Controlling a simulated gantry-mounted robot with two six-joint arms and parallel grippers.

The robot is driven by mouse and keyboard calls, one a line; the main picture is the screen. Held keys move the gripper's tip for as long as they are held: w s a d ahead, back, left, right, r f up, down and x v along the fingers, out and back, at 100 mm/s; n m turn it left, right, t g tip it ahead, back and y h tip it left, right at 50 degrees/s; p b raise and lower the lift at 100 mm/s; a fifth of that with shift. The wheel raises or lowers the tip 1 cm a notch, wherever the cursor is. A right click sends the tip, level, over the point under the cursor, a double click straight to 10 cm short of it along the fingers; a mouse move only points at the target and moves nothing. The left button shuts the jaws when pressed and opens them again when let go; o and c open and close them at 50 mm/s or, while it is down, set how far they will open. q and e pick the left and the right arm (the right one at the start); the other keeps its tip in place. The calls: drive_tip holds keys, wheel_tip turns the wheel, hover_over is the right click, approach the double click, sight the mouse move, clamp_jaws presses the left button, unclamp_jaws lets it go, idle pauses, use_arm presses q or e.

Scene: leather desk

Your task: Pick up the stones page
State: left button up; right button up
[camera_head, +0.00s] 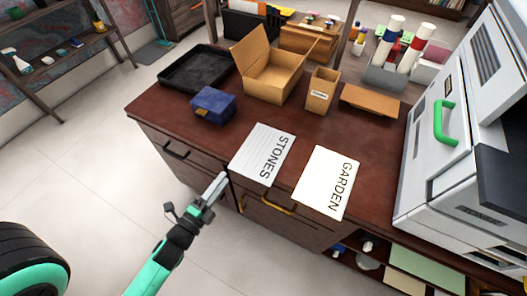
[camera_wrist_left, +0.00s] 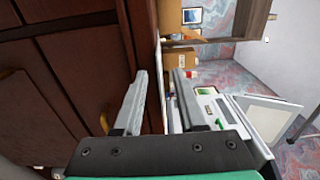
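The stones page (camera_head: 262,154) is a white sheet with the word STONES and lines of print. It lies on the desk near the front edge, with its lower corner at or slightly past that edge. My left gripper (camera_head: 220,186) is in front of the desk, just left of and below the page, apart from it. In the left wrist view its two fingers (camera_wrist_left: 158,95) are apart with nothing between them. The page cannot be made out clearly in that view. My right gripper is not in view.
The GARDEN page (camera_head: 326,182) lies right of the stones page. A blue box (camera_head: 213,105), black tray (camera_head: 197,68), open cardboard box (camera_head: 270,85) and small carton (camera_head: 321,91) stand behind. A white machine with a green handle (camera_head: 445,122) stands at right. Drawers with handles face my gripper.

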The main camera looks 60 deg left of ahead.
use_arm(q)
drive_tip(key=x, duration=0.2)
drive_tip(key=p+x, duration=0.1)
drive_tip(key=x, duration=0.2)
drive_tip(key=shift+s+a+f, duration=0.15)
drive_tip(key=shift+a, duration=0.2)
drive_tip(key=shift+c, duration=0.2)
clamp_jaws()
